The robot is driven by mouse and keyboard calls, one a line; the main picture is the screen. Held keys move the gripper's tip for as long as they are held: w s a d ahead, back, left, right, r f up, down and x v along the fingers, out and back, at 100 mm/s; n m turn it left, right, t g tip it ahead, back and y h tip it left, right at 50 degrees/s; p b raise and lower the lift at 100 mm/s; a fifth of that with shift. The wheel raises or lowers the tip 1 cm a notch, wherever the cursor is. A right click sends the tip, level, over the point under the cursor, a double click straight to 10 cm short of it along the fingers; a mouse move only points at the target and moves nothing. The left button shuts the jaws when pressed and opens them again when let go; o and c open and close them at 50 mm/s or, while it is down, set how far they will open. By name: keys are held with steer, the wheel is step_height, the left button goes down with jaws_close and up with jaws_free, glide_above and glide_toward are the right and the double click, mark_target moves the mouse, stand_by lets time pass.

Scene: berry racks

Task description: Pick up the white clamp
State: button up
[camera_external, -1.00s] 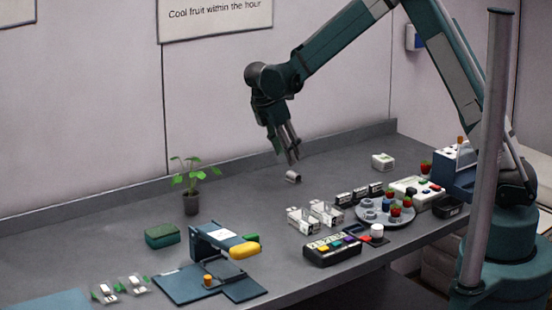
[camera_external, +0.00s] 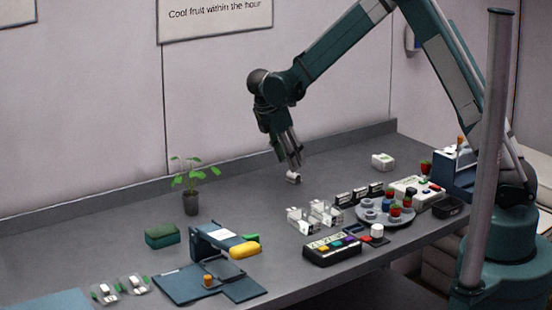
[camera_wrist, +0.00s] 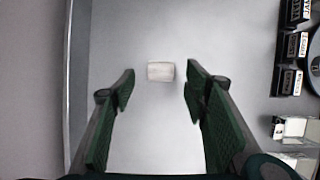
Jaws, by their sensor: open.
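A small pale, off-white piece (camera_external: 294,178), probably the white clamp, lies alone on the grey bench near the back. In the wrist view the white clamp (camera_wrist: 161,71) looks like a short block, in line with the gap between my fingertips. My gripper (camera_external: 292,168) points down just above it; a finger partly covers it in the external view. In the wrist view my gripper (camera_wrist: 159,82) is open, with a green-padded finger on each side and nothing held. Whether the fingertips reach down beside the clamp I cannot tell.
Clear racks (camera_external: 303,221) and black labelled boxes (camera_external: 345,198) stand to the right of my gripper. A round grey tray (camera_external: 398,221) holds berries and cups. A potted plant (camera_external: 191,203) stands to the left. The bench around the clamp is clear.

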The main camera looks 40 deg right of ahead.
mark_target(294, 176)
steer(key=shift+f, duration=0.1)
steer(key=shift+x, duration=2.5)
steer(key=shift+s+d, duration=0.1)
steer(key=shift+c, duration=0.7)
steer(key=c, duration=0.6)
